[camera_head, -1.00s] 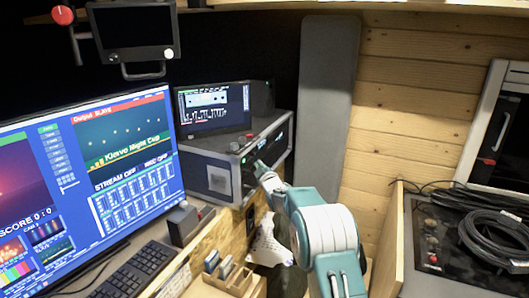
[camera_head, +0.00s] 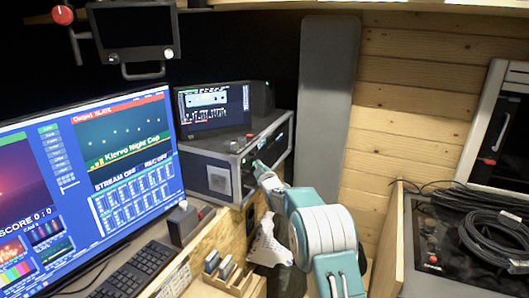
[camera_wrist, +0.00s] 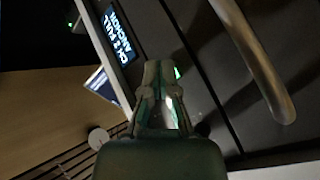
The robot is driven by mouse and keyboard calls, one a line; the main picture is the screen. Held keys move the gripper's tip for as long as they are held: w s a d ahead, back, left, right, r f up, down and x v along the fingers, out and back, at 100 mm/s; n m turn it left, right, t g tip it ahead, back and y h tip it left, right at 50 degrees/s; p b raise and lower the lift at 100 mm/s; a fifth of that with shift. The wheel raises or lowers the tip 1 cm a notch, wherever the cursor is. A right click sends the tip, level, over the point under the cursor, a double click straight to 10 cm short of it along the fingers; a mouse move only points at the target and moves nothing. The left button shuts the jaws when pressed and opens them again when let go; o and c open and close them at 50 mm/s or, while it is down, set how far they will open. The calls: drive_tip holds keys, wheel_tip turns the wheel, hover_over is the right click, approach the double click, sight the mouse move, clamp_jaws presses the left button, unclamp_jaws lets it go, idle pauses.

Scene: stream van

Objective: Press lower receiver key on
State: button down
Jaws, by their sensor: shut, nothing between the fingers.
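The rack case (camera_head: 221,183) with metal edges stands right of the big monitor. My gripper (camera_head: 257,165) is at its front face, with the arm reaching in from the lower right. In the wrist view my gripper (camera_wrist: 158,70) is shut and empty, its tips close to a dark receiver panel (camera_wrist: 186,100). I cannot tell whether they touch it. A lit blue-white display (camera_wrist: 117,35) is on the panel beside the tips, and a green glow shows at the fingers' right side. The receiver key cannot be made out; the fingers may cover it.
A curved metal handle (camera_wrist: 257,62) stands out from the panel right of the fingers. A small screen (camera_head: 214,108) sits on the case. The large monitor (camera_head: 95,175) and keyboard (camera_head: 135,272) are at left. Coiled black cables (camera_head: 495,235) lie at right.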

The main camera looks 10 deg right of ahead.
drive_tip(key=shift+s+d, duration=0.35)
drive_tip(key=shift+d, duration=0.15)
drive_tip(key=s+d, duration=0.3)
drive_tip(key=d, duration=0.2)
drive_tip(key=shift+s, duration=0.15)
idle(0.4)
